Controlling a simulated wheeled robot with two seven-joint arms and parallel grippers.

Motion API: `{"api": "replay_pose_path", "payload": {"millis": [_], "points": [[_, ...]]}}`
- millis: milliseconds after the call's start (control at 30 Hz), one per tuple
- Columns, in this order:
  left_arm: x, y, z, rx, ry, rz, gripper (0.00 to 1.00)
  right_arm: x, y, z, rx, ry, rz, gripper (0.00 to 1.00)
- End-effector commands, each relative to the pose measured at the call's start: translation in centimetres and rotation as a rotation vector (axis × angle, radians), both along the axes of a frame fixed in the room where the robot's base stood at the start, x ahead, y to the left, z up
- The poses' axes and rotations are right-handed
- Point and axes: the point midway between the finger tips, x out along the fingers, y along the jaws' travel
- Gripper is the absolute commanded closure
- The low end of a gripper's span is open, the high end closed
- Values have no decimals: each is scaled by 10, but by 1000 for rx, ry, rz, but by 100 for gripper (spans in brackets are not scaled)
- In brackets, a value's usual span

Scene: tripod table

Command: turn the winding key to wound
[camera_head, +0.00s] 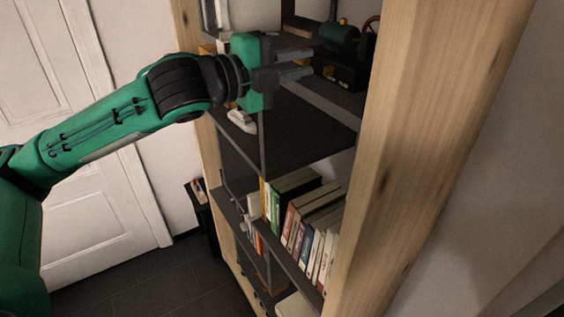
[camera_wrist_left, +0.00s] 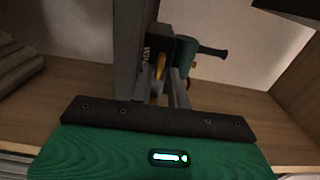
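A small dark machine (camera_head: 343,74) with a green cylinder (camera_head: 340,33) and a red curved part (camera_head: 371,22) stands on the upper shelf. In the left wrist view the green cylinder (camera_wrist_left: 184,55) has a black handle, and lettering that looks like "WIN" shows on a dark face. A gold part (camera_wrist_left: 160,66), perhaps the winding key, shows between the fingers; it is partly hidden. My left gripper (camera_head: 308,63) points at the machine, with its two fingers apart. Contact with the gold part cannot be told. My right gripper is not in view.
A wooden bookcase post (camera_head: 420,110) stands close on the right of the machine. Books (camera_head: 300,215) fill the shelf below. A white object (camera_head: 241,120) lies on the shelf under my gripper. The dark shelf board (camera_head: 305,130) is mostly bare.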

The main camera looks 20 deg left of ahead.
Motion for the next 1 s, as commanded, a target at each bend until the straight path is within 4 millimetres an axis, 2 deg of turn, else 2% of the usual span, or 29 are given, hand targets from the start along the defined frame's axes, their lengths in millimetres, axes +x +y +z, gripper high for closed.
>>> {"api": "replay_pose_path", "payload": {"millis": [33, 267, 1000], "points": [[0, -2, -7, -5, 21, -4, 70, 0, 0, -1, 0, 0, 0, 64], [0, -2, -6, -130, 123, -5, 70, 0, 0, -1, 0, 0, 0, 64], [3, 3, 5, -755, 610, -3, 70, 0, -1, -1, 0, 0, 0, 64]]}}
